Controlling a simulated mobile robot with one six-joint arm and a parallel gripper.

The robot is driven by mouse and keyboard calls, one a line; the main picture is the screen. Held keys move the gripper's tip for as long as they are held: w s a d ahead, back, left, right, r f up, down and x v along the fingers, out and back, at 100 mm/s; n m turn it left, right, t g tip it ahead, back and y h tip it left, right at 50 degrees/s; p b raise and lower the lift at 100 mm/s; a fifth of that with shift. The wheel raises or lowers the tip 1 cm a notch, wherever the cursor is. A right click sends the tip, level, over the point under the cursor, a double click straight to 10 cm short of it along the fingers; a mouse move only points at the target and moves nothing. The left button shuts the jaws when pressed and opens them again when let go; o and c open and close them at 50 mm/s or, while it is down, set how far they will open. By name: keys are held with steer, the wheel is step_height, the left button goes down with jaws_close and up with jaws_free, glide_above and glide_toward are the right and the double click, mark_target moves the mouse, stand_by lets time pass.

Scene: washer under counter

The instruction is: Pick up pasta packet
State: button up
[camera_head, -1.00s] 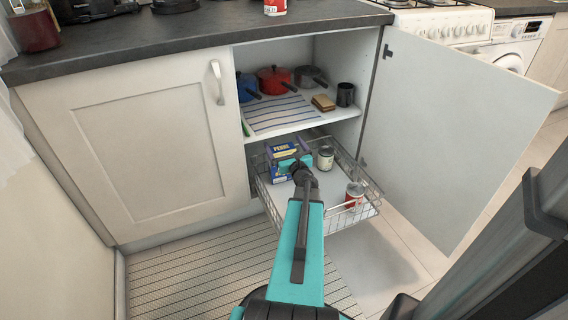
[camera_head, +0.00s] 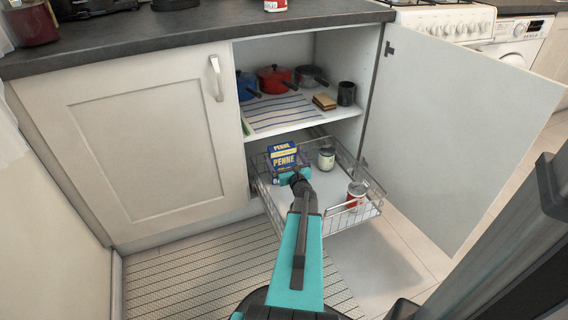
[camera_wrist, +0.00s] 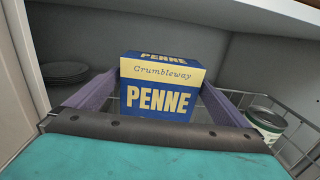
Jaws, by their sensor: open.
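The pasta packet (camera_head: 284,158) is a blue and yellow box marked PENNE. It stands upright at the left of the pulled-out wire basket (camera_head: 330,221) under the open cupboard's shelf. In the wrist view the packet (camera_wrist: 158,88) is ahead of my gripper (camera_wrist: 158,98), its front facing me. The two purple fingers are apart, one to the left and one to the right of the packet's lower part. I cannot tell whether they touch it. In the head view my gripper (camera_head: 294,174) is at the packet's near side, its fingers mostly hidden.
A can (camera_head: 326,158) and a red-labelled can (camera_head: 356,194) stand in the basket, right of the packet. The shelf above holds a red pot (camera_head: 274,79), other pots and a striped cloth (camera_head: 280,113). The open door (camera_head: 455,115) is at the right. Plates (camera_wrist: 65,72) show at left.

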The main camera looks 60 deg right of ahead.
steer(key=shift+b+x, duration=0.75)
steer(key=shift+x, duration=2.4)
steer(key=c, duration=1.8)
steer(key=shift+o, duration=0.2)
steer(key=shift+r, duration=0.2)
